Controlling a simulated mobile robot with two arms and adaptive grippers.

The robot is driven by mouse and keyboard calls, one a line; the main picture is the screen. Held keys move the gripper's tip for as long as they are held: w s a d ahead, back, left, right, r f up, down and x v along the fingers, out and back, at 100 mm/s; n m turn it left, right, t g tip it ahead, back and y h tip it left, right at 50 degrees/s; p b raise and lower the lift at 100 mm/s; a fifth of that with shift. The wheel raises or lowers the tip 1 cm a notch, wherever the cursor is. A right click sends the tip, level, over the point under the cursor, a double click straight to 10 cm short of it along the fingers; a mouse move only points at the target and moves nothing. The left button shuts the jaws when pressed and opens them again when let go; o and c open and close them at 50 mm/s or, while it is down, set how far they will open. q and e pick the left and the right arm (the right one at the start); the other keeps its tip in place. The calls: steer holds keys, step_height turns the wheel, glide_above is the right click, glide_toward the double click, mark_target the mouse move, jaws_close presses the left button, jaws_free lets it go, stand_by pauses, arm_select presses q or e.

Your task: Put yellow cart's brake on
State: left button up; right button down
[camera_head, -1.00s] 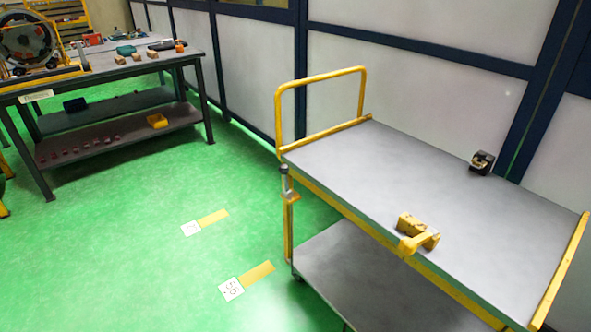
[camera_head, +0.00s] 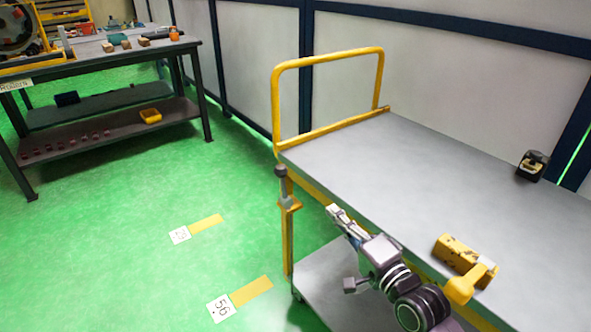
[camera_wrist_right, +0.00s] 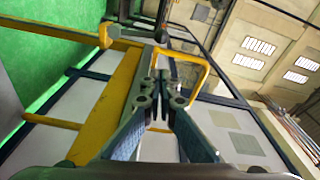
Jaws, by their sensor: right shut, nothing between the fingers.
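The yellow cart (camera_head: 275,149) stands in the right half of the head view, with a grey top and a lower shelf. A dark-knobbed upright lever (camera_head: 281,172), which looks like the brake, is at its near left corner beside a yellow post. My right gripper (camera_head: 335,211) is shut and empty, beside the cart's near long edge. It points up and left toward the lever, clearly apart from it. My left gripper is not in view.
A yellow block-like part (camera_head: 455,253) and a small black device (camera_head: 532,165) lie on the cart top. A dark workbench (camera_head: 100,65) is at upper left. Panelled walls (camera_head: 345,85) run behind the cart. Green floor with markers (camera_head: 220,307) is clear at left.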

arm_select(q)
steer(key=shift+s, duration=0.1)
arm_select(e)
steer(key=shift+s, duration=0.1)
arm_select(q)
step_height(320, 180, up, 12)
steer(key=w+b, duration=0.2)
steer(key=b, duration=0.1)
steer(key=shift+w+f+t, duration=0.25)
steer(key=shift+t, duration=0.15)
arm_select(e)
glide_above(282, 186)
steer(key=d, duration=0.3)
steer(key=shift+w+d+r, duration=0.2)
steer(key=shift+w+r, duration=0.1)
steer(key=shift+a, duration=0.1)
